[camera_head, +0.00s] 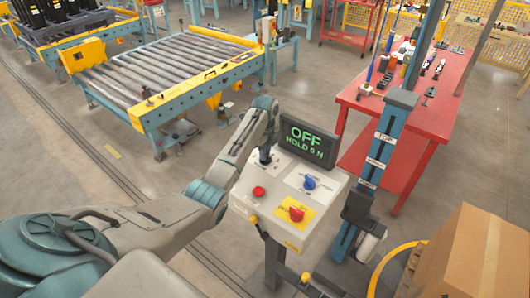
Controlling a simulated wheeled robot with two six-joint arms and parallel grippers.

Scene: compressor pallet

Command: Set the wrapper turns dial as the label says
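A pale control box (280,240) stands on a post in the middle of the view. Its sloped top carries a blue dial (309,182) on a white plate, a red rotary switch (296,213) on a yellow plate and a red push button (258,192). Print on the plates is too small to read. A dark screen (308,142) behind the box shows "OFF" and a "HOLD" line in green. My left gripper (265,153) points down at the box's back left corner, beside the screen and apart from the blue dial. Its fingers are small and dark. My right gripper is out of view.
A blue post (375,160) with small white labels rises right of the box. A cardboard carton (465,255) and a yellow curved rail (390,262) are at lower right. A red table (425,115) with tools stands behind. A roller conveyor (165,75) is at back left.

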